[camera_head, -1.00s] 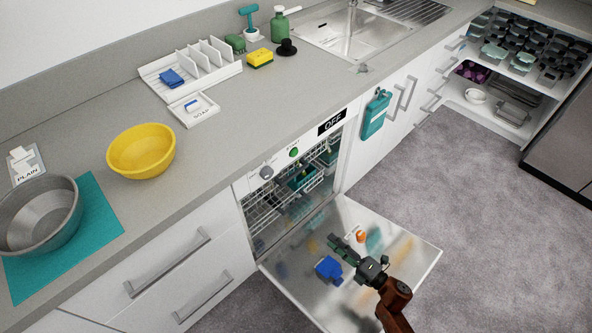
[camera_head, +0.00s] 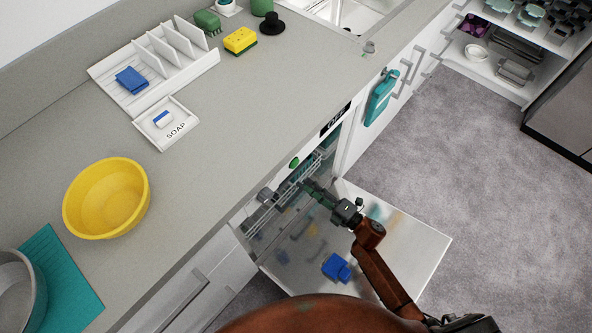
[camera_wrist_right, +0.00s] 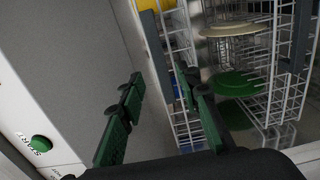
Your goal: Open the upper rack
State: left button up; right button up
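The dishwasher stands open in the counter front, its door (camera_head: 400,240) folded down. The upper rack (camera_head: 262,215), a white wire basket, sits inside the cavity just under the control panel. Its wires (camera_wrist_right: 285,75) fill the right of the right wrist view, with a pale plate (camera_wrist_right: 232,29) and a green plate (camera_wrist_right: 236,84) seen through them. My right gripper (camera_head: 308,186) is at the rack's front in the head view. In the wrist view its fingers (camera_wrist_right: 160,120) are spread, with rack wire close to the right finger; I cannot tell whether they touch. My left gripper is out of view.
The green start button (camera_head: 294,162) is on the panel above the rack; it also shows in the wrist view (camera_wrist_right: 41,144). A blue object (camera_head: 337,268) lies on the lowered door. The carpet (camera_head: 470,160) to the right is clear.

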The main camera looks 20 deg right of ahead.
aim_at(294, 175)
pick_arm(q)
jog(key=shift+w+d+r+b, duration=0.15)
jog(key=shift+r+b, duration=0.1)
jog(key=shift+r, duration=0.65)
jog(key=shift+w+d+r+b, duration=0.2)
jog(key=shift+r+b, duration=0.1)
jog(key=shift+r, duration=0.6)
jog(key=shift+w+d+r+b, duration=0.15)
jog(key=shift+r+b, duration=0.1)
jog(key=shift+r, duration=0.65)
pick_arm(e)
jog(key=shift+x, duration=3.25)
jog(key=shift+c, duration=0.3)
grip_shut()
